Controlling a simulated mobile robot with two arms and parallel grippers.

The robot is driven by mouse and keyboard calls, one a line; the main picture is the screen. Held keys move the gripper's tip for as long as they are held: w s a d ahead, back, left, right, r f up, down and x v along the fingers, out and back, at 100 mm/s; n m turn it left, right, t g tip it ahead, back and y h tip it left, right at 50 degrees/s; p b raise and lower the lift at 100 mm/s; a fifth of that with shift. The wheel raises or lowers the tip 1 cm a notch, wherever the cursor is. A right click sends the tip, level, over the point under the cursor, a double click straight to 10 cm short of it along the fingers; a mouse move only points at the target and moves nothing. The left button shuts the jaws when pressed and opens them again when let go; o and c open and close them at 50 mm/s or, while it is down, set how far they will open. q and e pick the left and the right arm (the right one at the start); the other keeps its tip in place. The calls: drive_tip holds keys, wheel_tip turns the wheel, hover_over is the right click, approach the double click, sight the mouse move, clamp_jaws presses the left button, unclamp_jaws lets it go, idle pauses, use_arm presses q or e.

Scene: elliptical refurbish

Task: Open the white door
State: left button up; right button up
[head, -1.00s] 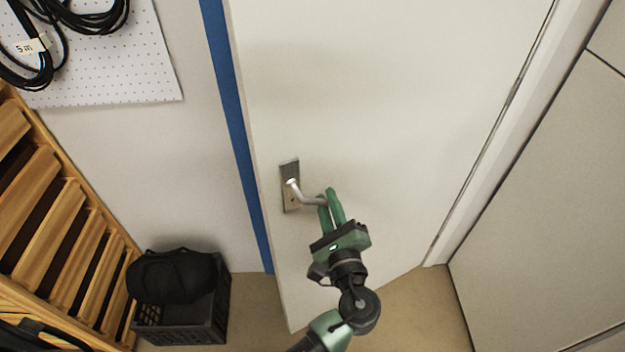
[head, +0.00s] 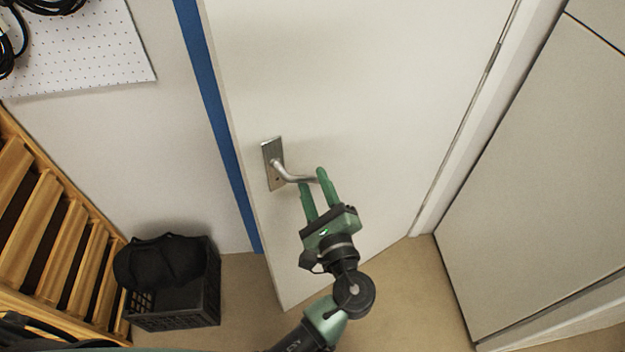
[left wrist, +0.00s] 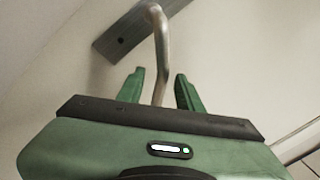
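The white door (head: 350,90) stands ajar in the head view. Its left edge and lower corner stick out from the blue frame strip (head: 215,120), towards me. Its silver lever handle (head: 292,177) sits on a metal plate (head: 272,163) near that edge. My left gripper (head: 314,187) is at the free end of the lever, with its two green fingers spread apart. In the left wrist view the lever (left wrist: 160,60) runs down between the open fingers (left wrist: 160,90), with gaps on both sides. My right gripper is not in view.
A black crate (head: 190,305) with a black bag (head: 163,262) stands on the floor left of the door. A wooden slatted rack (head: 45,235) is at the far left. A large pale panel (head: 545,190) fills the right side. Bare floor (head: 420,300) shows below the door.

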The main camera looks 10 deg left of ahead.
use_arm(q)
drive_tip(key=b+v, duration=0.1)
drive_tip(key=v, duration=0.5)
drive_tip(key=shift+s, duration=0.1)
